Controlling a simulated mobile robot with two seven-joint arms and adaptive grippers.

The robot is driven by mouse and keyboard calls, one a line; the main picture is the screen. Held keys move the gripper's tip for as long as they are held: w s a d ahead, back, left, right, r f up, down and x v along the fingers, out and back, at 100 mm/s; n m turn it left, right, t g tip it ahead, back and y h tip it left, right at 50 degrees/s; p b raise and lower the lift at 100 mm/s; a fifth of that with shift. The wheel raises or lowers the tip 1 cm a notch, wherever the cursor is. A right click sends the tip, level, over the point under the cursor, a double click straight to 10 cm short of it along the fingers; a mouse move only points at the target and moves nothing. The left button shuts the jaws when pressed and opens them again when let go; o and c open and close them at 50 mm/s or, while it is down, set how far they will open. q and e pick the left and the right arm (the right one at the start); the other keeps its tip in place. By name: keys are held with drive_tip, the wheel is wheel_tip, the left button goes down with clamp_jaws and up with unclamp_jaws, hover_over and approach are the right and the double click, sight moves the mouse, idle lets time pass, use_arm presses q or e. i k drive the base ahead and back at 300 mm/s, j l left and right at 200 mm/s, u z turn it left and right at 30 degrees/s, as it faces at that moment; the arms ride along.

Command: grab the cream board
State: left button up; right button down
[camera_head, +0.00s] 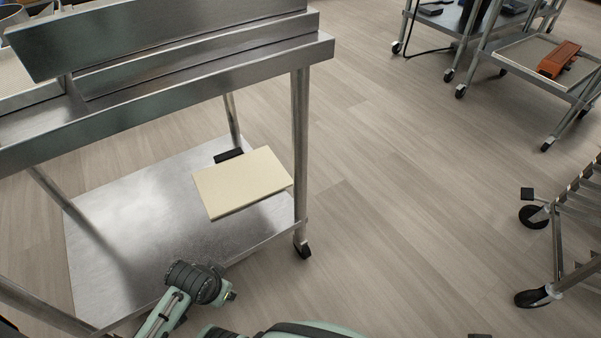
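The cream board (243,182) is a flat, pale rectangle at the right end of the steel cart's lower shelf (140,225). Its right part reaches the shelf's edge close to the cart's leg. I cannot tell whether it lies flat on the shelf or sits slightly raised. A small black block (228,155) is at its far edge. Part of my arm, with a dark ribbed joint, shows at the bottom, in front of the shelf and apart from the board. I cannot make out gripper fingers on either arm.
The cart's upper steel deck (170,100) overhangs the shelf, and a leg (301,150) stands right of the board. Open floor (400,220) lies to the right. A wheeled rack (565,235) stands at the right edge. A cart with an orange item (558,60) is at the back right.

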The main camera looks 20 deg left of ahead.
sight(238, 179)
drive_tip(key=z, duration=0.4)
drive_tip(key=l+z, duration=0.1)
drive_tip(key=z, duration=0.3)
drive_tip(key=i+z, duration=0.1)
drive_tip(key=z, duration=0.7)
drive_tip(key=i+u, duration=0.5)
drive_tip(key=i+l+u, duration=0.25)
drive_tip(key=i+u, duration=0.25)
drive_tip(key=i, duration=0.15)
drive_tip(key=i+j+u, duration=0.2)
drive_tip(key=i+u, duration=0.25)
drive_tip(key=i, duration=0.25)
drive_tip(key=i+l+u, duration=0.1)
drive_tip(key=i+u, duration=0.4)
drive_tip(key=i, duration=0.2)
drive_tip(key=i+l+u, duration=0.1)
drive_tip(key=i, duration=1.55)
drive_tip(key=u, duration=0.4)
drive_tip(key=i+u, duration=0.1)
drive_tip(key=u, duration=0.3)
drive_tip(key=l+u, duration=0.1)
drive_tip(key=u, duration=0.3)
drive_tip(key=i+u, duration=0.1)
drive_tip(key=u, duration=0.25)
